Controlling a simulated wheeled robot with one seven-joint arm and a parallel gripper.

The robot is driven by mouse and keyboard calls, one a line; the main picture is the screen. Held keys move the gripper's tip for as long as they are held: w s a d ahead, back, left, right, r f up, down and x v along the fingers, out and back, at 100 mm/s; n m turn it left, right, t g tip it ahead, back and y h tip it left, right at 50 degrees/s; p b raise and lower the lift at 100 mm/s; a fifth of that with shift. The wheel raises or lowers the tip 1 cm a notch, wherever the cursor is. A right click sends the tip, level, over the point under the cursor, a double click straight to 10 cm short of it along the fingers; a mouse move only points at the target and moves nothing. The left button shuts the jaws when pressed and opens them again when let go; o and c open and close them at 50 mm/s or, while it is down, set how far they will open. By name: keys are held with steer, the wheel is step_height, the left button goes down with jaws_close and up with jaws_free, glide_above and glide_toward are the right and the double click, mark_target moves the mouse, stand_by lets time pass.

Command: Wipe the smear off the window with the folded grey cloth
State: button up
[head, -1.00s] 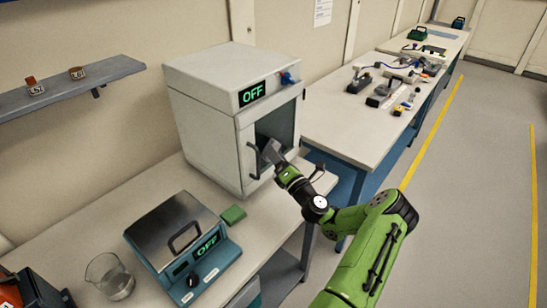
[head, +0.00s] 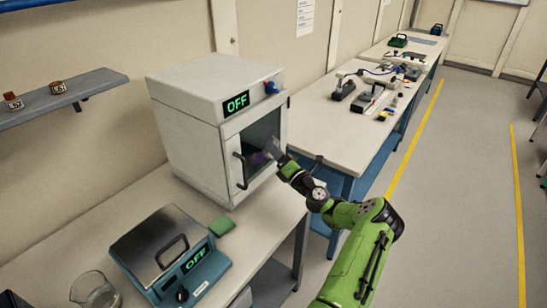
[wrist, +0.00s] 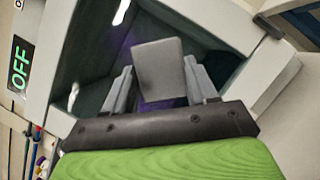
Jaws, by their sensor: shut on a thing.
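The folded grey cloth (wrist: 158,68) is held between the two grey fingers of my gripper (wrist: 161,88) in the wrist view. In the head view, the cloth (head: 272,148) is in front of the right part of the dark window (head: 262,132) in the white cabinet's door. The window (wrist: 95,60) also fills much of the wrist view, behind the cloth. A purple smear (head: 259,158) shows on the window just left of the cloth, low on the pane. Part of it is hidden by the cloth and fingers. I cannot tell whether the cloth touches the glass.
The white cabinet (head: 188,125) shows OFF and has a door handle (head: 240,170) left of my gripper. A teal device (head: 172,255), a green pad (head: 222,225) and a glass beaker (head: 95,290) stand on the near bench. Floor to the right is clear.

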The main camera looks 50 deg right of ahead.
mark_target(279, 145)
steer(key=shift+w+d+f+b, duration=0.15)
steer(key=shift+d+b, duration=0.5)
steer(key=shift+d, duration=0.9)
step_height(279, 145, up, 3)
steer(key=shift+f+p, duration=0.2)
steer(key=shift+p, duration=0.95)
steer(key=shift+s+a+p, duration=0.15)
steer(key=shift+a+p, duration=0.9)
steer(key=shift+a, duration=0.95)
steer(key=shift+s+a+p, duration=0.2)
steer(key=shift+a+p, duration=0.85)
steer(key=shift+a, duration=1)
steer(key=shift+s+a+p, duration=0.15)
steer(key=shift+a+p, duration=0.9)
steer(key=shift+a, duration=0.95)
step_height(279, 145, up, 2)
steer(key=shift+r+p, duration=0.25)
steer(key=shift+p, duration=0.85)
steer(key=shift+w+d+f+b, duration=0.1)
steer(key=shift+d+b, duration=0.25)
steer(key=shift+d, duration=0.8)
steer(key=shift+w+d+f+b, duration=0.1)
steer(key=shift+d+b, duration=0.25)
steer(key=shift+d, duration=0.8)
steer(key=shift+w+d+b, duration=0.2)
steer(key=shift+d+b, duration=0.75)
steer(key=shift+d, duration=0.95)
steer(key=shift+w+d+b, duration=0.15)
steer(key=shift+d+b, duration=0.75)
steer(key=shift+d, duration=0.95)
